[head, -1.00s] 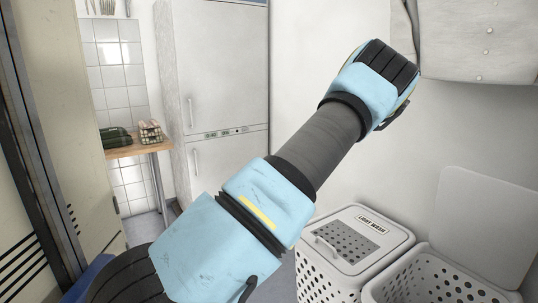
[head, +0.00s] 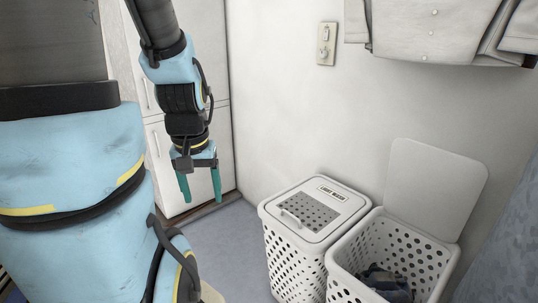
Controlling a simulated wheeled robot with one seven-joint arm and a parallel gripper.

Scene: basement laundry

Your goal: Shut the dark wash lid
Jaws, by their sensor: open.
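Two white perforated hampers stand side by side at the lower right in the head view. The right hamper (head: 340,276) is open, with some dark clothes (head: 387,282) inside. Its lid (head: 433,190) stands raised at the back, close to the wall; no label shows on the side facing me. The left hamper (head: 290,268) has its lid (head: 312,212) shut, with a "LIGHT WASH" label on it. My gripper (head: 201,190) hangs pointing down, left of the hampers and apart from them. Its teal fingers are open and empty.
A white shirt (head: 440,30) hangs on the wall above the hampers. A switch plate (head: 326,44) is on the wall. A tall fridge (head: 160,150) stands behind my arm. Bare blue-grey floor (head: 228,240) lies left of the hampers. A blue textured surface (head: 510,245) borders the right edge.

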